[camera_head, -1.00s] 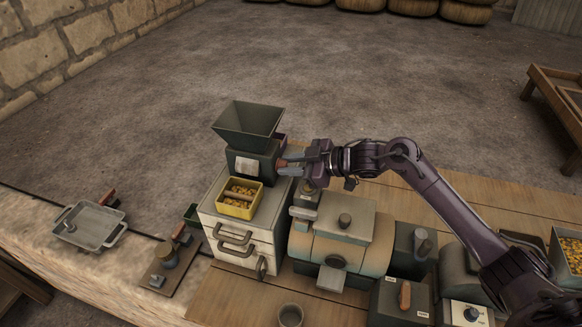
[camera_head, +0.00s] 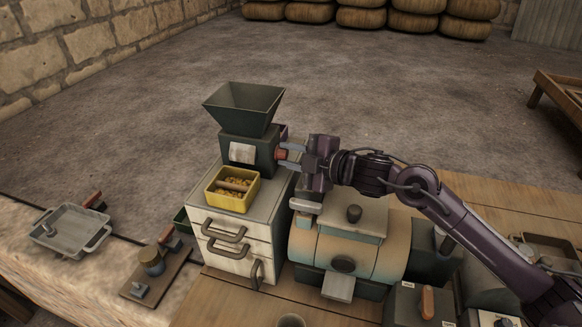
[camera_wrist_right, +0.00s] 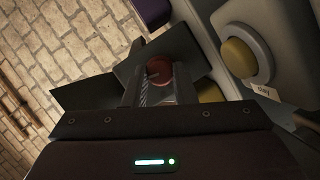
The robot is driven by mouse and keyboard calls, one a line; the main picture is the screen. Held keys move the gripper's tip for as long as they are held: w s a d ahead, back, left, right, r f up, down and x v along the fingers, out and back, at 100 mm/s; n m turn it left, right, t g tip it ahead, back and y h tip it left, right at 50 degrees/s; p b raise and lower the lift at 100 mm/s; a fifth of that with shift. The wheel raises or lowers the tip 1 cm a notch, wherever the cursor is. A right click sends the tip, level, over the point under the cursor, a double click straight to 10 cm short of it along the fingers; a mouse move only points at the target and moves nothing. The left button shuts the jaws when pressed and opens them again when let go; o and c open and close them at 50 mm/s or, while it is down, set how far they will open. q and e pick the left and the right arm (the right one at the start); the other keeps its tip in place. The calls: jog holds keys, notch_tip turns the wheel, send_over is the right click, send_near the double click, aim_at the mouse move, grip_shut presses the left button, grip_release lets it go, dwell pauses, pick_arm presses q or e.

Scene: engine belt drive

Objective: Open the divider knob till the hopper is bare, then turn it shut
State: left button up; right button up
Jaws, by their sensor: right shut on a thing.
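The divider (camera_head: 262,150) is a dark box with a pale label, standing on a cabinet. Its dark green flared hopper (camera_head: 243,108) sits on top; the inner walls that show look bare, but its bottom is hidden. The red divider knob (camera_head: 281,154) is on the divider's right side. My right gripper (camera_head: 288,155) is shut on this knob, one finger on each side; the knob also shows between the fingers in the right wrist view (camera_wrist_right: 160,70). A yellow bin (camera_head: 232,204) with a middle bar and yellow-brown pieces in both halves stands in front of the divider. My left gripper is out of view.
The cabinet (camera_head: 232,262) has dark handles. A rounded tan machine (camera_head: 345,250) stands close right of it, under my right arm. A grey tray (camera_head: 70,228) and a small board with a cup (camera_head: 152,262) lie at left. Stuffed sacks (camera_head: 360,18) are far behind.

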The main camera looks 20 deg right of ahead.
jog(key=shift+f+n+t+b, duration=0.1)
jog(key=shift+n+t+b, duration=0.2)
jog(key=shift+n+b, duration=0.35)
jog(key=o, duration=1)
jog(key=b+v, duration=0.2)
jog(key=v, duration=0.4)
jog(key=shift+s+d+f, duration=0.1)
jog(key=shift+s+d+r, duration=0.2)
jog(key=shift+s+d, duration=0.1)
jog(key=shift+s, duration=0.2)
jog(key=shift+s+r, duration=0.1)
